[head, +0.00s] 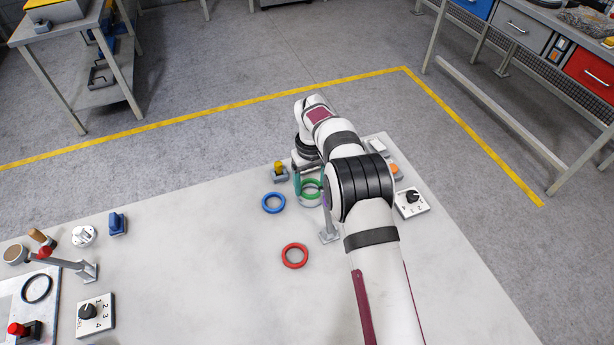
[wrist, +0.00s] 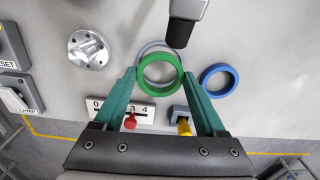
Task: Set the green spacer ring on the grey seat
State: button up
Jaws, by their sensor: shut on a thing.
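My gripper (wrist: 160,75) has its two teal fingers shut on the green spacer ring (wrist: 160,57), one at each side of it. The green ring also shows in the head view (head: 313,181), partly behind my arm. The grey seat (wrist: 143,50) shows as a thin pale arc past the ring's upper left edge in the wrist view. In the head view the seat (head: 312,203) shows just below the ring. The ring overlaps most of the seat but looks off-centre. I cannot tell whether they touch.
A blue ring (head: 274,203) lies left of the seat and a red ring (head: 295,256) nearer. A grey post with a dark tip (wrist: 184,30) stands close to the ring. A yellow-topped blue block (wrist: 184,122) and a red-knobbed switch (wrist: 131,121) are nearby.

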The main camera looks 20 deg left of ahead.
jog(key=shift+f, duration=0.9)
jog(key=shift+f, duration=0.3)
dwell(0.7)
jog(key=shift+r, duration=0.75)
jog(key=shift+f, duration=0.8)
dwell(0.4)
jog(key=shift+r, duration=0.1)
jog(key=shift+r, duration=0.7)
jog(key=shift+f, duration=0.8)
dwell(0.4)
